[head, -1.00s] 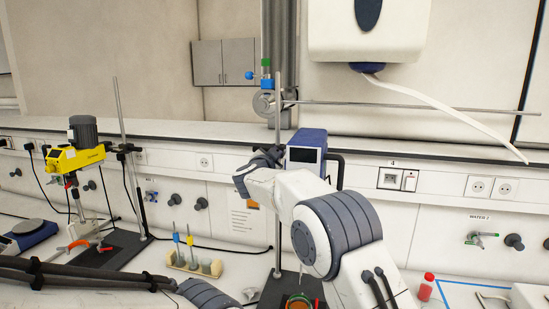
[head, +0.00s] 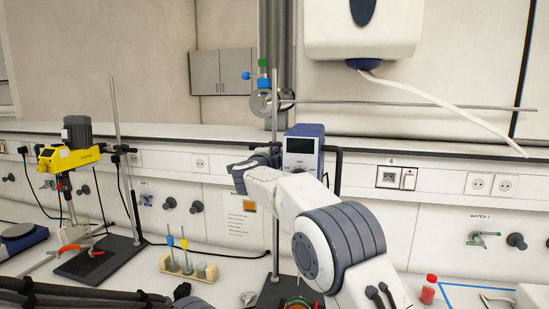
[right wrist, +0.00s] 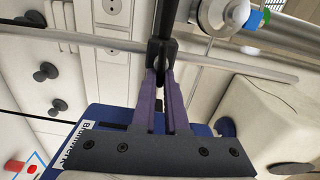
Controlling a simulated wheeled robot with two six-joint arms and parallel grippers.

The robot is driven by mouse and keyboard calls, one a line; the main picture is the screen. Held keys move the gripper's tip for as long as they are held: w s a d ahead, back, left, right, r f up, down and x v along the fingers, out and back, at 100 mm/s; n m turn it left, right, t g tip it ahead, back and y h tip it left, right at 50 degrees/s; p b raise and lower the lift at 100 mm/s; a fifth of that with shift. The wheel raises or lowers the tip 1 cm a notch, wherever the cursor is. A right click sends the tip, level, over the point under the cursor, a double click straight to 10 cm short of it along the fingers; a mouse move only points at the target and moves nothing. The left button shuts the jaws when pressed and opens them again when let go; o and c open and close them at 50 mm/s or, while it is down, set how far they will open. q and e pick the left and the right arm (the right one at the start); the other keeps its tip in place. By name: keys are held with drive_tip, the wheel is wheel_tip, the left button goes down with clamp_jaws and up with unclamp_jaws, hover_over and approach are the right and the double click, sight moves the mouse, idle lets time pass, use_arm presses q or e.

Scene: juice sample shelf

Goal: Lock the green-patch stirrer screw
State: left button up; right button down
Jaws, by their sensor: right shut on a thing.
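The blue stirrer (head: 302,150), with a dark screen, is on a thin upright rod behind my right arm. My right gripper (head: 266,157) is beside this rod at the stirrer's left, partly hidden by its own arm. In the right wrist view its purple fingers (right wrist: 161,88) are shut on a narrow black part (right wrist: 162,50); I cannot tell whether this is the stirrer screw. No green patch shows on that part. A green piece (head: 263,62) shows higher up at the metal column, and also in the right wrist view (right wrist: 266,15). My left gripper is not in view.
A yellow stirrer (head: 68,157) on its own stand is at the left. A wooden rack (head: 183,267) with vials is in the middle of the bench. A red-capped bottle (head: 429,289) is at the right. A horizontal metal rod (head: 420,103) is above the stirrer.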

drive_tip(key=shift+a+r+m, duration=0.25)
drive_tip(key=shift+r+m, duration=0.15)
drive_tip(key=shift+m, duration=0.2)
drive_tip(key=c, duration=1.1)
unclamp_jaws()
drive_tip(key=shift+o, duration=1.1)
drive_tip(key=shift+f, duration=0.1)
drive_tip(key=b+v, duration=0.6)
drive_tip(key=v, duration=0.4)
drive_tip(key=shift+s+a+f, duration=0.15)
drive_tip(key=shift+s+f, duration=0.05)
